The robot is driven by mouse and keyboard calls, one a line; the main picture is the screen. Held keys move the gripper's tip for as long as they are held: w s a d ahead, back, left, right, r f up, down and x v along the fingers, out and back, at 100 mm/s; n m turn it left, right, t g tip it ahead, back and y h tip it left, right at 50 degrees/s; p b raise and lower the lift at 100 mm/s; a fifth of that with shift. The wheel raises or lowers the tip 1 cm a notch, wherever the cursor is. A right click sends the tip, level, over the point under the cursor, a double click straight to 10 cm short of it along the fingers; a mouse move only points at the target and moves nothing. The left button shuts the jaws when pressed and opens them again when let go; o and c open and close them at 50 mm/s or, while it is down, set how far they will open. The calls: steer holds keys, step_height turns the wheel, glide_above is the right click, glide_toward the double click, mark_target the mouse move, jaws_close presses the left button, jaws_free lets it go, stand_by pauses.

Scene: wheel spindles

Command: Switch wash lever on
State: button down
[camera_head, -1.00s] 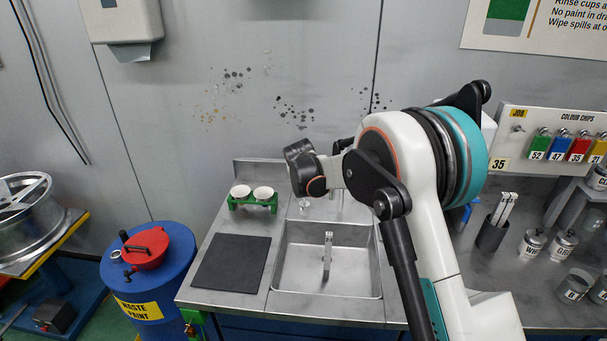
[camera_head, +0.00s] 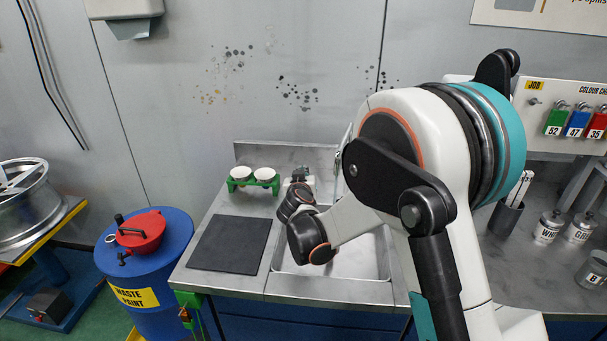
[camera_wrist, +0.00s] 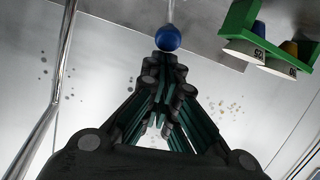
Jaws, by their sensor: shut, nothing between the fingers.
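The wash lever shows in the wrist view as a blue ball knob (camera_wrist: 168,38) on a thin metal stem at the top middle. I cannot make it out in the head view, where my arm covers that spot. My gripper (camera_wrist: 165,66) is shut and empty, with its fingertips just below the knob in the wrist view. I cannot tell whether they touch it. In the head view my gripper (camera_head: 300,175) is small and mostly hidden by my wrist, at the back of the sink (camera_head: 360,262).
A green holder (camera_head: 253,183) with two white cups stands left of my gripper; it also shows in the wrist view (camera_wrist: 240,18). A chrome pipe (camera_wrist: 62,60) runs along the wrist view's left. A dark mat (camera_head: 230,245) lies left of the sink.

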steer(key=shift+s+f, duration=0.3)
steer(key=shift+s+d+f, duration=0.1)
steer(key=shift+f, duration=0.05)
stand_by(0.3)
